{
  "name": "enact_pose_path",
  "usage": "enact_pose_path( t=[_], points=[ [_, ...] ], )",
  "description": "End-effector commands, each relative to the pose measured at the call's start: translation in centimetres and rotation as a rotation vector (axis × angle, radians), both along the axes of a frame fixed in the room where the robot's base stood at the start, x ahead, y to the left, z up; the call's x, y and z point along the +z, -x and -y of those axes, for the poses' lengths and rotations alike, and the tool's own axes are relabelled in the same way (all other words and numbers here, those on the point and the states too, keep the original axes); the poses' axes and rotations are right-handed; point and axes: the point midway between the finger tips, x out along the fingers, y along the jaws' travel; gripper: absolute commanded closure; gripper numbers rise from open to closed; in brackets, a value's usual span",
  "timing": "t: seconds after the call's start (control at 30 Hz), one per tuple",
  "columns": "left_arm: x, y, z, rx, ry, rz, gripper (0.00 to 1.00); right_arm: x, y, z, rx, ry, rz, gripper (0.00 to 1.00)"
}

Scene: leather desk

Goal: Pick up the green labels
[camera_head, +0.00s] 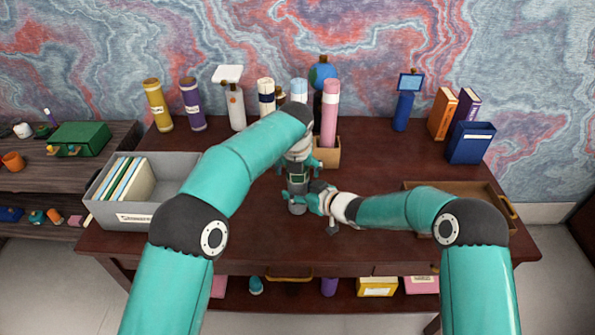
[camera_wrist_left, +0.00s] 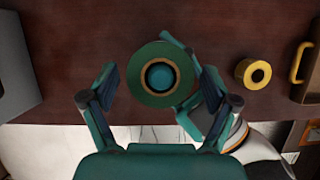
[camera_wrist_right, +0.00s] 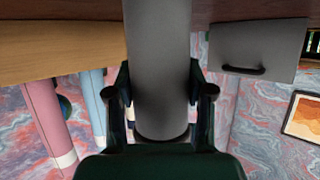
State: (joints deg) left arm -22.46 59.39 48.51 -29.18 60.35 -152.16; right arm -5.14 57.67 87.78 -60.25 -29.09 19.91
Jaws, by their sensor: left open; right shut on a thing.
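A green ring (camera_wrist_left: 136,75) with a brown inner ring and teal centre, resembling a label roll, shows from above in the left wrist view. My left gripper (camera_wrist_left: 160,95) is open, its fingers on either side of the ring. My right gripper (camera_head: 308,203) comes in from the right, low over the middle of the desk. In the right wrist view (camera_wrist_right: 160,95) it is shut on a smooth grey cylinder (camera_wrist_right: 160,60). I cannot tell whether ring and cylinder are one thing. The cylinder's foot shows in the head view (camera_head: 297,209); my left arm hides much of the rest.
A yellow ring (camera_wrist_left: 243,72) lies right of the green one, near a wooden tray (camera_wrist_left: 306,86). A grey file box (camera_head: 112,216) stands at the left. Yellow (camera_head: 157,104) and purple (camera_head: 193,104) tubes and a pink tube (camera_head: 330,115) stand at the back.

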Motion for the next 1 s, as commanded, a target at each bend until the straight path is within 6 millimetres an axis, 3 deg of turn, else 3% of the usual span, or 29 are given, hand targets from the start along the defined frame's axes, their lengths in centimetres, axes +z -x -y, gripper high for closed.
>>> enact_pose_path(
  t=[0.17,0.5,0.57,0.83,1.0],
  points=[
    [0.0,0.0,0.0,0.000,0.000,0.001,0.13,0.0,0.0,0.0,0.000,0.001,-0.001,0.85],
    [0.1,0.0,0.0,0.000,0.000,0.001,0.70,0.0,0.0,0.0,0.000,0.000,-0.001,0.85],
    [0.1,0.0,0.0,0.000,0.000,0.002,0.77,0.0,0.0,0.0,0.000,0.000,-0.001,0.85],
    [0.3,0.0,0.0,0.000,0.000,0.002,0.77,0.0,0.0,0.0,0.000,0.001,-0.001,0.85],
    [1.5,-0.1,0.0,0.001,0.001,0.005,0.77,0.0,0.0,0.0,0.000,0.001,-0.001,0.85]
  ],
)
